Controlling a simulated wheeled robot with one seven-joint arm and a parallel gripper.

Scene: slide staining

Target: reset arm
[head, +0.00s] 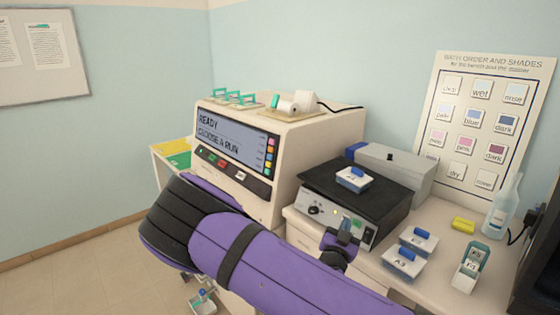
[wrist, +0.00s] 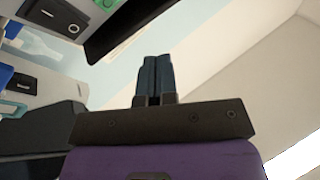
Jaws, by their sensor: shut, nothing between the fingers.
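My gripper (wrist: 153,80) shows in the wrist view, its two dark fingers shut together with nothing between them. It is clear of everything there and points toward the upper part of the picture. In the head view my purple and black arm crosses the lower middle, in front of the machine and the counter. It hides part of the counter front, and I cannot clearly make out the fingertips there.
A staining machine (head: 235,150) with a lit screen stands behind my arm. To its right are a black-topped device (head: 375,195) bearing a blue-handled container (head: 354,180), two labelled containers (head: 403,263) (head: 418,241), a yellow block (head: 463,225) and a clear bottle (head: 503,208). Floor shows at left.

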